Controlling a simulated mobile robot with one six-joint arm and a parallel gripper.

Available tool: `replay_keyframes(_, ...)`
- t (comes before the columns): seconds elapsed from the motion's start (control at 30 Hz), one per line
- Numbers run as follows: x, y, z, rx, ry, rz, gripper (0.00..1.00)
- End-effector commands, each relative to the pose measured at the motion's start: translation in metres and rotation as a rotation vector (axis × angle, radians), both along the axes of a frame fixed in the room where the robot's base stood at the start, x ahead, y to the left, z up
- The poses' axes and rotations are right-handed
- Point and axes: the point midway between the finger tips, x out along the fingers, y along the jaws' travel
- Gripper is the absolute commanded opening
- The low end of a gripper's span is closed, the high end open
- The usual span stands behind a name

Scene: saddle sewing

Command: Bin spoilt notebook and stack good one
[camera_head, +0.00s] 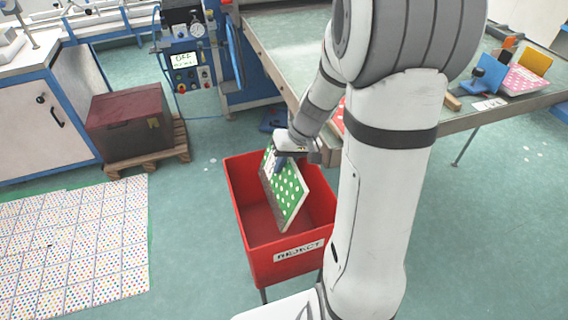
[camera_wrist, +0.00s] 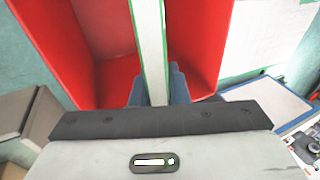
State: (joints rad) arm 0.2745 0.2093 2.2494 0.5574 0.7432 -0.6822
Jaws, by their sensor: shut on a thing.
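A green notebook with white dots (camera_head: 285,190) hangs tilted from my gripper (camera_head: 279,158), over and partly inside the mouth of the red reject bin (camera_head: 285,270). My gripper is shut on the notebook's upper edge. In the wrist view the notebook (camera_wrist: 150,45) shows edge-on between the blue fingertips (camera_wrist: 158,88), with the red walls of the bin (camera_wrist: 200,40) on both sides. A pink dotted notebook (camera_head: 523,80) lies by blue and yellow uprights at the right end of the table. Another red dotted item (camera_head: 340,115) is mostly hidden behind my arm.
The table (camera_head: 275,50) stands behind the bin, with a metal edge. A dark red box (camera_head: 128,120) on a pallet stands at the left. Dotted sheets (camera_head: 75,245) cover the left floor. A control panel (camera_head: 185,60) stands behind. Floor between the pallet and bin is clear.

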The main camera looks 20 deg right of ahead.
Motion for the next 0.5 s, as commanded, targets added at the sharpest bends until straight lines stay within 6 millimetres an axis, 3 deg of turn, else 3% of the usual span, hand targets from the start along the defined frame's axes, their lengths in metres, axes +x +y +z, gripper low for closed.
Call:
replay_keyframes(0.03, 0.0, 0.0, -0.012, 0.0, -0.001, 0.0, 0.0)
replay_keyframes(0.5, 0.0, 0.0, -0.068, 0.0, 0.0, 0.0, 0.0)
